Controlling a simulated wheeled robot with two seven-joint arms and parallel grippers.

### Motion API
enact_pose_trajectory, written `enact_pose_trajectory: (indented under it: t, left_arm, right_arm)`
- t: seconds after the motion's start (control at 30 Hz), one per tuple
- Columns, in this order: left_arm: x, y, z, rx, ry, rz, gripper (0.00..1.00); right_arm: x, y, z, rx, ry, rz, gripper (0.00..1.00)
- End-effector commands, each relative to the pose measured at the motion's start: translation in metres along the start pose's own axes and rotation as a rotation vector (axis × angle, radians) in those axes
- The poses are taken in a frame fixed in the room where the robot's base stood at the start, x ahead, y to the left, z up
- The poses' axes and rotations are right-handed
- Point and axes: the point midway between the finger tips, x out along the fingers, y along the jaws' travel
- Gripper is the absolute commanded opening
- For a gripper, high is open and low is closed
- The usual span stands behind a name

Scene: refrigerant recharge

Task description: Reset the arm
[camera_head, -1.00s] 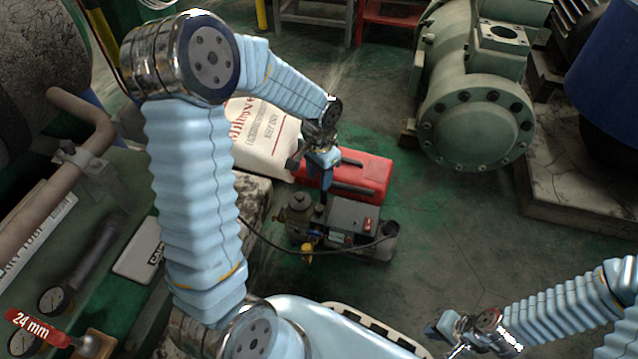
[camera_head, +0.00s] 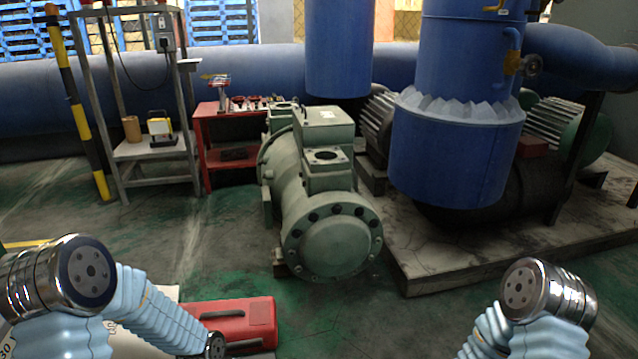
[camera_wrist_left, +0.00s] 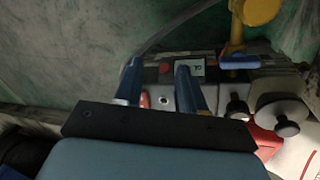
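My left arm enters the head view at lower left. Its gripper is below that view's edge. In the left wrist view, the two blue fingers of my left gripper (camera_wrist_left: 158,72) stand apart, with nothing seen held between them. A grey pump unit (camera_wrist_left: 215,80) with a red button and round knobs lies beyond the fingertips. I cannot tell whether they touch it. My right arm shows at lower right in the head view, bent with its elbow raised. Its gripper is out of view.
A red case (camera_head: 235,318) lies on the floor near my left forearm. A large green compressor (camera_head: 325,225) stands in the middle. A blue tank (camera_head: 455,150) stands on a concrete plinth at right. A red bench (camera_head: 228,135) and metal rack (camera_head: 150,155) are behind. The left floor is open.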

Motion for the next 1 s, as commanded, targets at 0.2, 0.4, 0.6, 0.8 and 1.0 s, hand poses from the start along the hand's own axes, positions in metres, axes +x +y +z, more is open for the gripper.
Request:
enact_pose_trajectory:
  t: [0.2, 0.4, 0.6, 0.8, 1.0]
  left_arm:
    - [0.080, 0.046, 0.081, -0.278, 0.026, 0.089, 0.40]
    - [0.029, 0.066, 0.086, -0.321, 0.049, 0.084, 0.40]
    - [-0.016, 0.081, 0.084, -0.313, 0.048, 0.085, 0.40]
    - [-0.029, 0.086, 0.083, -0.310, 0.049, 0.086, 0.40]
    - [-0.027, 0.085, 0.083, -0.309, 0.049, 0.086, 0.40]
  right_arm:
    - [0.000, 0.000, 0.000, 0.000, 0.000, 0.000, 0.00]
    - [-0.056, -0.023, 0.000, -0.005, 0.000, -0.001, 0.00]
    - [-0.098, -0.041, 0.002, -0.010, -0.004, -0.002, 0.00]
    - [-0.111, -0.047, 0.003, -0.012, -0.005, -0.003, 0.00]
    - [-0.109, -0.046, 0.003, -0.013, -0.005, -0.003, 0.00]
